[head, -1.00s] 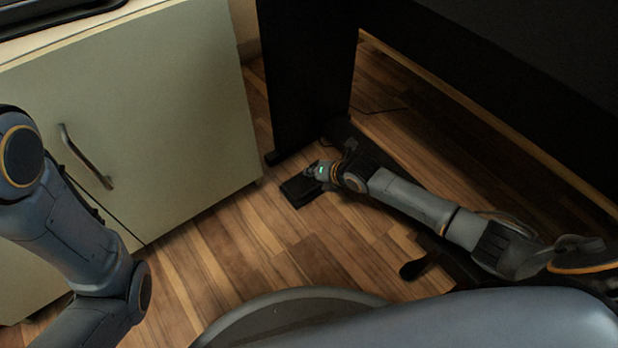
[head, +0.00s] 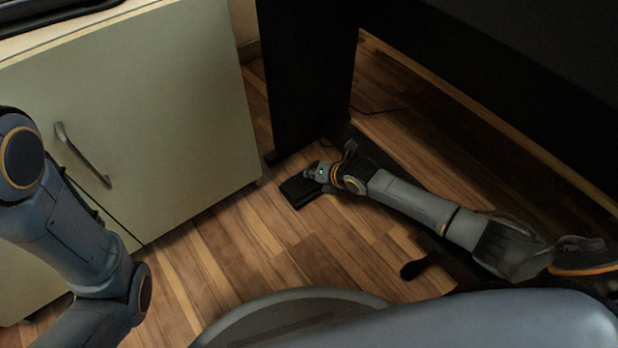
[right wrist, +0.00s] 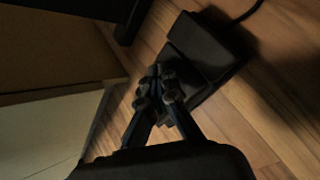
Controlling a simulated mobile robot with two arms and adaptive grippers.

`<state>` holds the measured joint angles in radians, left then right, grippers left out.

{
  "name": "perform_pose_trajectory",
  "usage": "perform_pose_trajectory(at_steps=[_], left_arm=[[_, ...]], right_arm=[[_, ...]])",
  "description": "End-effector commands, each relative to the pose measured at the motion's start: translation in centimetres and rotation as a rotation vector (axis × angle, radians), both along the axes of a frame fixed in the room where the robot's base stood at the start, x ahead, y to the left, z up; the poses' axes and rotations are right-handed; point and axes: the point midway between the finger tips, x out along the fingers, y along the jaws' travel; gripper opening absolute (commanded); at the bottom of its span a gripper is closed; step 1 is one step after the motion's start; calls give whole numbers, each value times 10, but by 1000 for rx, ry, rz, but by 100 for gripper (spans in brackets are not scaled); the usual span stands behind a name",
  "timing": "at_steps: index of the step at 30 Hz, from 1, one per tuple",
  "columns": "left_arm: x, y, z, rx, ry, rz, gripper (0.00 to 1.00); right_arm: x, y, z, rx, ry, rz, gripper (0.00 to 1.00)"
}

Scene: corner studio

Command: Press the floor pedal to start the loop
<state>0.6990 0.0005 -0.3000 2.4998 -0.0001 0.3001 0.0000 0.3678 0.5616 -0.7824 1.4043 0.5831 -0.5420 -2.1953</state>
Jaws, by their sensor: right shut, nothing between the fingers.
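The floor pedal (head: 296,190) is a small black box on the wooden floor, beside the foot of the dark stand. It also shows in the right wrist view (right wrist: 208,52), with a cable leaving its far end. My right gripper (head: 309,173) is at the pedal, low over its top. In the right wrist view its fingers (right wrist: 157,72) are closed together with nothing between them, and the tips overlap the pedal's near part. I cannot tell whether they touch it. My left arm comes in at the left edge, but its gripper is out of view.
A pale cabinet (head: 150,120) with a metal handle (head: 82,156) stands left of the pedal. A dark upright panel (head: 306,75) stands just behind it. A dark pedal-like piece (head: 414,268) lies near my right arm. Wooden floor (head: 240,240) is clear in front.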

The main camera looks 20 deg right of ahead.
Motion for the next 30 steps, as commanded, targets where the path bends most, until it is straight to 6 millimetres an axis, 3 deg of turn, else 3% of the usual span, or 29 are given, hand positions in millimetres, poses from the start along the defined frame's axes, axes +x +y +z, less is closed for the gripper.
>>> perform_pose_trajectory(at_steps=[16,30], left_arm=[[0,0,-6,0,-1,0,0],[-1,0,3,0,-2,0,0]], right_arm=[[-2,-1,-11,-5,6,0,0],[-4,-1,-5,-6,10,1,0]])
